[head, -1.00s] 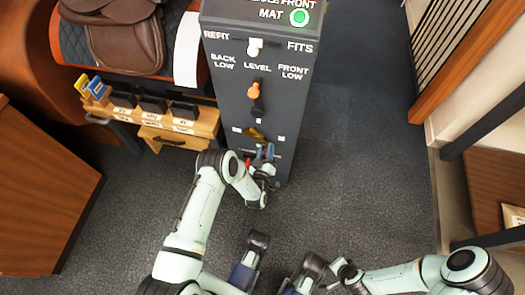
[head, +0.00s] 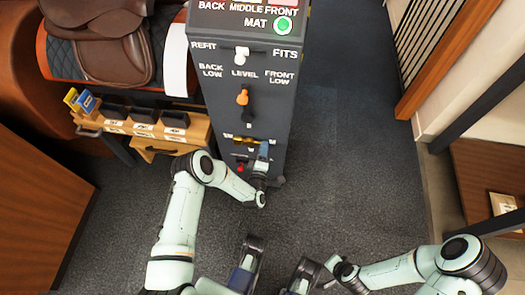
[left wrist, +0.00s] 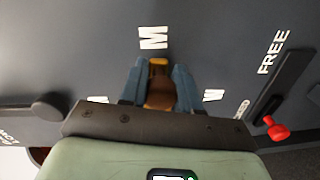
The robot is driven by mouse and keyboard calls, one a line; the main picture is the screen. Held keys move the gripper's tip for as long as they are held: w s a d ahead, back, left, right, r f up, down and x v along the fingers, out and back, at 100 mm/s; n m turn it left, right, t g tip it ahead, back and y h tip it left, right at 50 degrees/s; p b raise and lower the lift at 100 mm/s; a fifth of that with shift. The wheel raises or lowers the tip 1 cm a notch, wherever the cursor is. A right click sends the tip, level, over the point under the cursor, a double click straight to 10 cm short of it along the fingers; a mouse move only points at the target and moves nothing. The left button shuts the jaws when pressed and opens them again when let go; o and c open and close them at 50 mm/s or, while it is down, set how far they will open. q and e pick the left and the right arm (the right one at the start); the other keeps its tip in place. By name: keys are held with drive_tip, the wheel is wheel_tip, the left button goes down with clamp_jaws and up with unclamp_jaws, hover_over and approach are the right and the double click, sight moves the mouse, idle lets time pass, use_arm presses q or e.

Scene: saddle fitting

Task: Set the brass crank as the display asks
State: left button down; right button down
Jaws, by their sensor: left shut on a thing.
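The brass crank (left wrist: 158,82) is on the dark front of the control post, between the two blue fingers of my left gripper (left wrist: 158,90) in the left wrist view. The fingers are shut on it. White M marks stand above it and to its right. In the head view my left gripper (head: 263,153) is low on the post, and only yellowish bits of the crank (head: 249,140) show beside it.
The post also carries a white switch (head: 241,54), an orange lever (head: 242,97) and a red knob (left wrist: 277,131) near the word FREE. A green round light (head: 284,25) is beside MAT. A wooden stand (head: 155,135) is left of the post. Floor to the right is clear.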

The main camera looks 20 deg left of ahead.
use_arm(q)
drive_tip(key=shift+w+a+r+n, duration=0.1)
drive_tip(key=shift+w+r+n, duration=0.05)
drive_tip(key=shift+r+n, duration=0.15)
use_arm(e)
drive_tip(key=shift+s, duration=0.1)
use_arm(q)
drive_tip(key=c, duration=0.8)
unclamp_jaws()
drive_tip(key=shift+f, duration=0.1)
drive_tip(key=shift+s, duration=0.25)
drive_tip(key=p+v, duration=0.3)
drive_tip(key=v, duration=1)
use_arm(e)
drive_tip(key=s+a+r+g, duration=0.1)
drive_tip(key=s+a+r, duration=0.1)
drive_tip(key=s+r, duration=0.1)
drive_tip(key=shift+s+a+r+y, duration=0.25)
drive_tip(key=shift+s+y, duration=0.15)
drive_tip(key=shift+s, duration=0.35)
